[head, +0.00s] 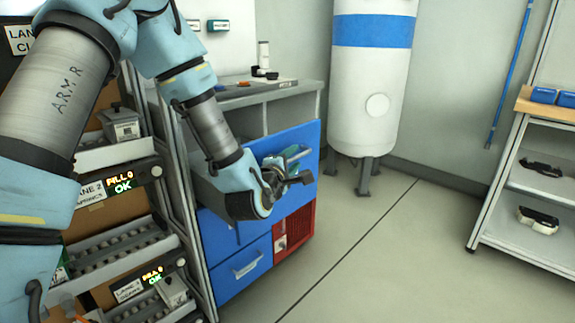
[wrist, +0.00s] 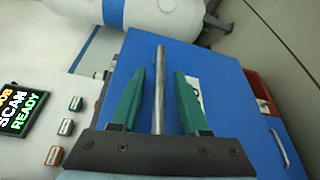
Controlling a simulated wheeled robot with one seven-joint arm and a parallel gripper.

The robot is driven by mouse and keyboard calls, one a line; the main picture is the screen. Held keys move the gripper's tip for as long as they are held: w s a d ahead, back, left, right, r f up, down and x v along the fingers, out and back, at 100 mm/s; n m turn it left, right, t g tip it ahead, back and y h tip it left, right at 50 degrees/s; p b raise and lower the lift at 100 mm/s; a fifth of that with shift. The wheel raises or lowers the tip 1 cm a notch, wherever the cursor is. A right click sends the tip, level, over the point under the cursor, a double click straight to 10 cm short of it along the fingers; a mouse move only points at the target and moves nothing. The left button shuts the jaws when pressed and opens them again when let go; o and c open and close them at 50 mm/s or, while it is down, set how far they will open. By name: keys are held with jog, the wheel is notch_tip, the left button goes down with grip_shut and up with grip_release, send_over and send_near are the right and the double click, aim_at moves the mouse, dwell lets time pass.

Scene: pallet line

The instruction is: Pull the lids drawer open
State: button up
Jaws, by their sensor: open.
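A blue drawer front (head: 303,137) is at the upper part of the cabinet in the head view, and it looks shut. It fills much of the wrist view (wrist: 215,75), with a metal bar handle (wrist: 160,85) and a white label (wrist: 194,88) partly hidden by a finger. I cannot read whether the label says lids. My gripper (head: 290,163) is at this front. In the wrist view, its green fingers (wrist: 159,75) are open, one on each side of the bar, with gaps on both sides. How deep the bar sits between them is hard to tell.
A lower blue drawer (head: 240,279) with its own handle is below, beside a red panel (head: 298,228). Lane racks with small screens (head: 125,182) stand close on the left. A white tank (head: 372,90) is behind. The floor (head: 375,250) to the right is clear up to a shelf (head: 535,180).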

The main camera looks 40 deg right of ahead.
jog(key=f+p+v, duration=0.1)
jog(key=p+v, duration=0.9)
jog(key=shift+r, duration=0.5)
jog(key=shift+s+a+f, duration=0.1)
jog(key=shift+s+a, duration=0.05)
